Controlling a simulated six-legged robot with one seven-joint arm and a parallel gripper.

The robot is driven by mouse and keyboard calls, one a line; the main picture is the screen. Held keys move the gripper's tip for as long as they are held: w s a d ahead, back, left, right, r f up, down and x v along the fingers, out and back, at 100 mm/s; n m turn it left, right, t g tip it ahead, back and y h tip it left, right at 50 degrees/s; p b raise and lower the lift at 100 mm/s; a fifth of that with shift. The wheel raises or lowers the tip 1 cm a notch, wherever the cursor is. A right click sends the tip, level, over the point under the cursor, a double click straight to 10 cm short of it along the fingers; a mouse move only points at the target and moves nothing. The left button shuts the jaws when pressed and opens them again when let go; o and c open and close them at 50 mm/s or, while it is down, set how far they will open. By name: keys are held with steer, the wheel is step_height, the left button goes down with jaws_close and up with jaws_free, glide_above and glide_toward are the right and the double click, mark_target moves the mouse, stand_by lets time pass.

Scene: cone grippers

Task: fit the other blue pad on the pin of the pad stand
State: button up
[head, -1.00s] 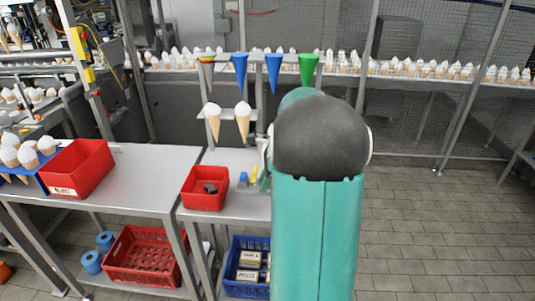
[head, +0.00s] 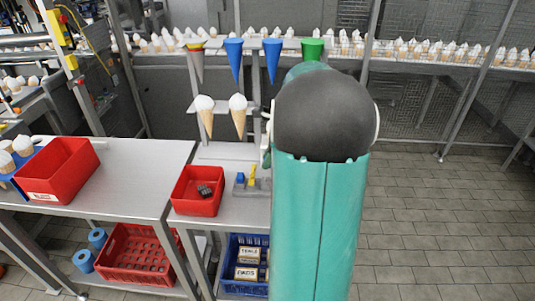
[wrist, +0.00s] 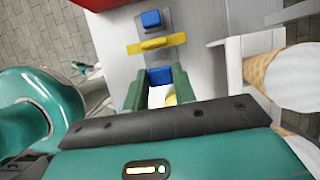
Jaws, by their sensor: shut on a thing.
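The grey pad stand (head: 262,188) is on the right-hand table, partly hidden by my arm in the head view. It also shows in the wrist view (wrist: 166,21). A blue pad (wrist: 151,20) is at its far end, also seen in the head view (head: 240,178). A yellow piece (wrist: 156,43) lies across the stand, nearer my gripper. My gripper (wrist: 158,82) has its green fingers on either side of the other blue pad (wrist: 160,76), shut on it. The pin cannot be made out. My gripper is hidden behind my arm in the head view.
A red bin (head: 198,191) holding dark pieces is left of the stand. Hanging cones (head: 238,116) and a rack with blue and green cone holders (head: 272,58) rise behind. In the wrist view a cone (wrist: 275,75) is close on the right.

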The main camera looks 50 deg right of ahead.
mark_target(263, 181)
steer(key=shift+w+a, duration=0.2)
steer(key=shift+s+a, duration=0.1)
steer(key=shift+s, duration=0.15)
steer(key=shift+f, duration=1.75)
steer(key=shift+f, duration=1.45)
stand_by(1.2)
